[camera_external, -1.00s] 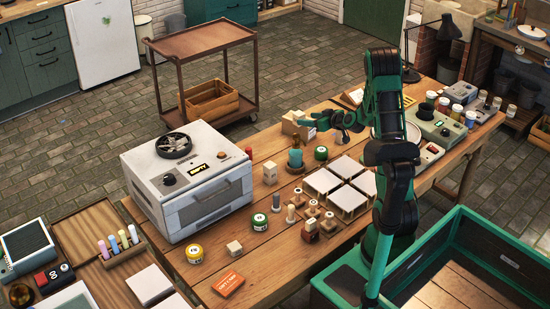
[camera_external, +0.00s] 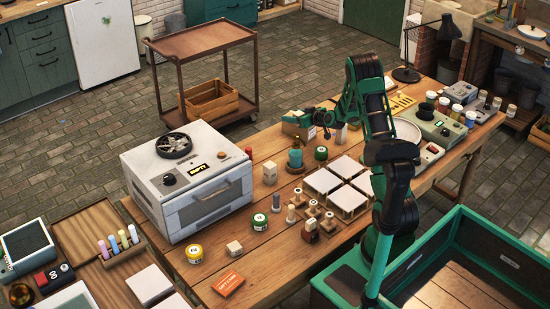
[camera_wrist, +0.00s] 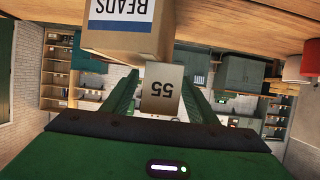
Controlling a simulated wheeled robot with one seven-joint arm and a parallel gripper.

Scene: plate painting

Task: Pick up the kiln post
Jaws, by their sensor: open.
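In the wrist view a pale upright block marked 55 (camera_wrist: 163,90), which looks like the kiln post, shows between the two green fingers of my gripper (camera_wrist: 159,82). The view is upside down, so its marking reads inverted. The fingers are open, one on each side of the block as seen from here. I cannot tell whether either touches it. In the external view my gripper (camera_external: 308,118) is low over the far edge of the wooden table, by a cardboard box (camera_external: 297,131). I cannot single out the marked block there.
The box with a lettered label (camera_wrist: 123,38) is close beside the marked block in the wrist view. On the table, a turquoise cup (camera_external: 295,158), green-lidded jar (camera_external: 321,153) and white tiles (camera_external: 322,181) stand nearby. A white kiln-like box (camera_external: 188,185) is farther left.

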